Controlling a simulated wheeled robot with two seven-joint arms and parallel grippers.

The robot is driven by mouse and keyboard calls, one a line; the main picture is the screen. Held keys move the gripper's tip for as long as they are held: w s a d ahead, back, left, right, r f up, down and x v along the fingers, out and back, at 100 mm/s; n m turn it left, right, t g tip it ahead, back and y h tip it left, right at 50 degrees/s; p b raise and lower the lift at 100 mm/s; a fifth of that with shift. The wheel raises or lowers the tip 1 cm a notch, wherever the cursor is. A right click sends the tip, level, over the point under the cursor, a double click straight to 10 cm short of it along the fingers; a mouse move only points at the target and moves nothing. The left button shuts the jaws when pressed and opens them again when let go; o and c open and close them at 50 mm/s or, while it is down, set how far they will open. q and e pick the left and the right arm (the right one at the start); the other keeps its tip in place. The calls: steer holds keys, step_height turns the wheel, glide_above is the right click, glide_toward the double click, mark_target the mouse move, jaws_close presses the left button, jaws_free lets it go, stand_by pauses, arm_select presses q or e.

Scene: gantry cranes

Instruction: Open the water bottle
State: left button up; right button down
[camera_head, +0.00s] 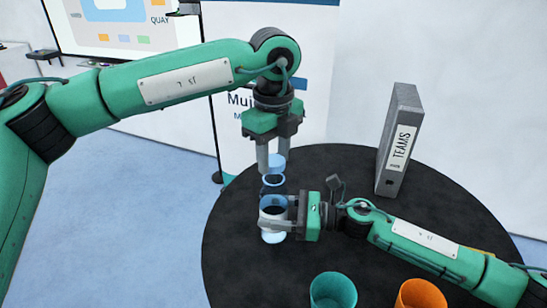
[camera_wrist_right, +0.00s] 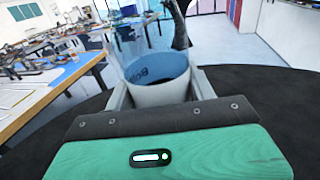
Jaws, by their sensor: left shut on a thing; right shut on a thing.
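The water bottle (camera_head: 273,237) stands upright above the near left part of the black round table, pale blue and white. My right gripper (camera_head: 275,212) is shut around its body from the right and covers much of it. In the right wrist view the bottle (camera_wrist_right: 157,92) sits between the fingers, with an open top and a blue inner wall with lettering. My left gripper (camera_head: 270,160), pointing down above the bottle, is shut on a light-blue cap (camera_head: 275,164). The cap's lower ring (camera_head: 273,181) shows a small gap above the bottle's rim.
On the round table (camera_head: 330,180) a grey TEAMS binder (camera_head: 400,135) stands at the back right. A teal cup (camera_head: 333,292) and an orange cup (camera_head: 420,295) stand at the front. My right forearm crosses the table's right side. The table between bottle and binder is clear.

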mark_target(274, 160)
stand_by(0.3)
arm_select(q)
steer(key=shift+r, duration=2.05)
arm_select(e)
steer(key=shift+c, duration=2.1)
jaws_free()
